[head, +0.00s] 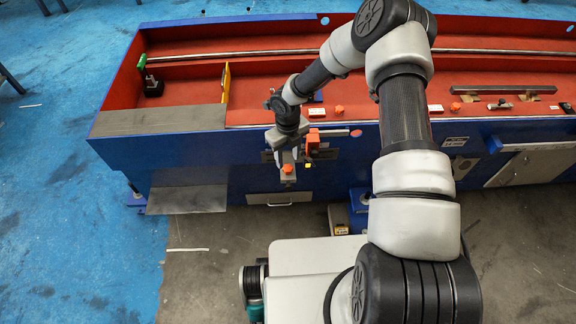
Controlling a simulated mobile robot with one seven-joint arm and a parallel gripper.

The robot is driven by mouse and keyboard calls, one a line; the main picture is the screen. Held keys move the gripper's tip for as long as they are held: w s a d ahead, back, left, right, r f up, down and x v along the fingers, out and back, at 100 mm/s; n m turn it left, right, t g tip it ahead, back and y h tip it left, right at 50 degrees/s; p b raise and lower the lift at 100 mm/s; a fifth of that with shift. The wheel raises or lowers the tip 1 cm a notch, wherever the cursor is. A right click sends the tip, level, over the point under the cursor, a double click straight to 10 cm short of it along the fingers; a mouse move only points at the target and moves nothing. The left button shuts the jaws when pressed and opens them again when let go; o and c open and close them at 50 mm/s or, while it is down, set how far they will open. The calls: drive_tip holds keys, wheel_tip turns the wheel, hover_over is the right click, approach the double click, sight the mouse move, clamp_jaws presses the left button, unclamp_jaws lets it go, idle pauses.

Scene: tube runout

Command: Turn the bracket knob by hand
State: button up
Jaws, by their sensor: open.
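My gripper (287,160) hangs at the front face of the long blue and red bench, left of the picture's middle. It is open, though the gap between its fingers is small in this view. An orange knob (288,169) shows right at the fingertips; I cannot tell whether they touch it. An orange block with a small yellow part (313,140) is on a bracket just right of the gripper. My wrist hides part of the bracket and the bench face behind it.
The bench (180,150) has a red trough with a long metal rod (240,53) and a yellow plate (226,83). More orange knobs (340,109) line its front ledge. A drawer handle (282,204) lies below the gripper.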

sight(288, 168)
wheel_tip(288, 168, down, 5)
drive_tip(key=b, duration=0.2)
drive_tip(key=shift+r+b, duration=0.15)
drive_tip(key=shift+b, duration=0.25)
drive_tip(key=shift+r, duration=0.25)
drive_tip(key=shift+f, duration=0.1)
drive_tip(key=c, duration=0.8)
